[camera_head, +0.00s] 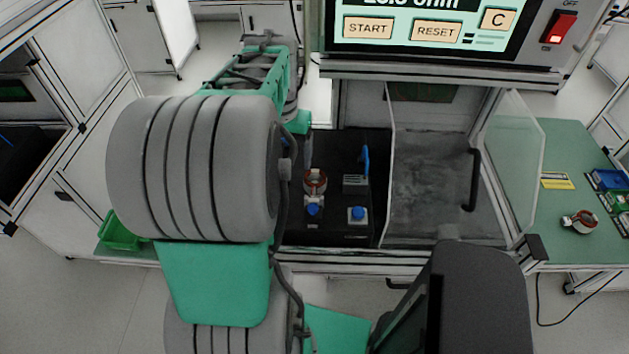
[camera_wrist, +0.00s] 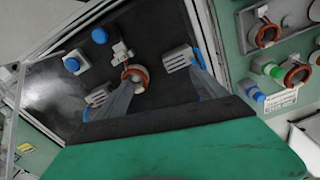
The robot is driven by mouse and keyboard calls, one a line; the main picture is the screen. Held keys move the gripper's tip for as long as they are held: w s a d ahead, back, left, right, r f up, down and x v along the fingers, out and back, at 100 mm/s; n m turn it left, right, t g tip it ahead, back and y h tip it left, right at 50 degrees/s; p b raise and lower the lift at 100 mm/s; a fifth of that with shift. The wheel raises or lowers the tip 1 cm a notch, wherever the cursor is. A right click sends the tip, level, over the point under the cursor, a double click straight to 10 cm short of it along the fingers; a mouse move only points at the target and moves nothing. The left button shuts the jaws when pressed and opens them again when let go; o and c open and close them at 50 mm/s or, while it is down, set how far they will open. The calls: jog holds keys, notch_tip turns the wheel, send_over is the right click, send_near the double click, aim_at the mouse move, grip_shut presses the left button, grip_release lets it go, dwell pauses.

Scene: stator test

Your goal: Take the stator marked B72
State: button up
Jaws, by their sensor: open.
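A copper-ringed stator (camera_head: 315,181) sits on the black floor of the test bay, beside a grey fitting with a blue top. It also shows in the wrist view (camera_wrist: 141,72). Another stator (camera_head: 580,222) lies on the green right-hand table. I cannot read B72 on any of them. My gripper (camera_wrist: 162,70) is open and empty, its fingers spread above the bay, with the bay's stator showing between them. My arm hides it in the head view.
Ridged grey blocks, one left (camera_wrist: 97,95) and one right (camera_wrist: 178,58), flank the bay's stator. A blue button (camera_head: 357,213) stands near the bay's front. A clear door (camera_head: 512,155) stands open at right. The tester screen (camera_head: 420,28) is above. A green bin (camera_head: 120,232) is at left.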

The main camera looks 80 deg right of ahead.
jog(key=m, duration=0.2)
send_near(314, 176)
jog(key=a, duration=0.2)
jog(key=f, duration=0.2)
jog(key=f+p, duration=0.1)
jog(key=f, duration=0.2)
jog(key=f+p, duration=0.1)
jog(key=f, duration=0.1)
jog(key=shift+s+d+f, duration=0.15)
jog(key=shift+s+f, duration=0.15)
jog(key=shift+s, duration=0.05)
jog(key=shift+r, duration=0.1)
grip_shut()
